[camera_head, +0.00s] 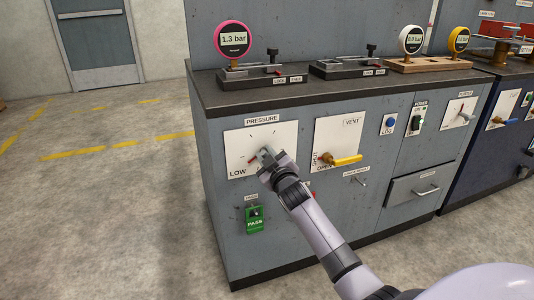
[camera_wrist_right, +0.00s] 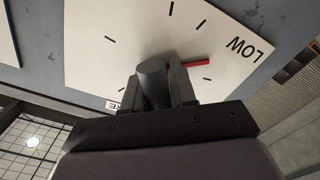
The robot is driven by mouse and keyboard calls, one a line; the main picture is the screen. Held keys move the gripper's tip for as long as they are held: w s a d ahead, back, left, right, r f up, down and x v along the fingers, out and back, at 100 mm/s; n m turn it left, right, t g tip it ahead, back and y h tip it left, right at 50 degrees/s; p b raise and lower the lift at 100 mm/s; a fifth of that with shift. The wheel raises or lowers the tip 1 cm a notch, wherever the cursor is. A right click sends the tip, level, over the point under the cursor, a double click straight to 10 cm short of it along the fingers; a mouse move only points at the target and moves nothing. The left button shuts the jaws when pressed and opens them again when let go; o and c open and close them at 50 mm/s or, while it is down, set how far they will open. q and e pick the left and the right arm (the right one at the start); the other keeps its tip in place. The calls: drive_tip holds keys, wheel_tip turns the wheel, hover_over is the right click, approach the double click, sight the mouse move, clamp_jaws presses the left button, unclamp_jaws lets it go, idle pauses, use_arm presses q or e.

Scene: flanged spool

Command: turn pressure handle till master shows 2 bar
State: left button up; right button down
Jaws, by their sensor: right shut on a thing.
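The pressure handle sits on a white panel (camera_head: 246,138) labelled PRESSURE, with tick marks and LOW at its lower left. My right gripper (camera_head: 272,160) is at this panel and shut on the handle, which it mostly hides in the head view. In the right wrist view the grey handle knob (camera_wrist_right: 152,84) stands between the fingers, and a red pointer (camera_wrist_right: 195,63) shows beside them, near the LOW side. The pink-rimmed master gauge (camera_head: 233,39) on the bench top reads 1.3 bar. My left gripper is not in view.
A VENT panel with a yellow lever (camera_head: 345,159) is just right of the pressure panel. A green PASS box (camera_head: 254,219) hangs below. White (camera_head: 411,39) and yellow (camera_head: 458,39) gauges stand on a wooden block (camera_head: 440,64). The floor at left is clear.

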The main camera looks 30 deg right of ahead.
drive_tip(key=m+p, duration=0.2)
drive_tip(key=m, duration=0.3)
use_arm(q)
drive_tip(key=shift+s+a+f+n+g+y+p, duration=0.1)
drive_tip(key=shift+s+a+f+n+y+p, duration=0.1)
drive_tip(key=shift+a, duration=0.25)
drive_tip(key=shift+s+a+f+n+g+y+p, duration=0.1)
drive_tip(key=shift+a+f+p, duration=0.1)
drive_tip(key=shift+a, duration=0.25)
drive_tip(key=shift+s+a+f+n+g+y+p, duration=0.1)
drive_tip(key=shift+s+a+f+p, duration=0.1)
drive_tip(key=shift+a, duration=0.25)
use_arm(e)
drive_tip(key=shift+m, duration=0.9)
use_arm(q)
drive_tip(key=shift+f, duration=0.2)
use_arm(e)
drive_tip(key=c, duration=0.9)
unclamp_jaws()
drive_tip(key=shift+c, duration=0.2)
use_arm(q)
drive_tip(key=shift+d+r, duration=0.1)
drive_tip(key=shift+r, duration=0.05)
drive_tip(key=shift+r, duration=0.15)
use_arm(e)
drive_tip(key=shift+s, duration=0.1)
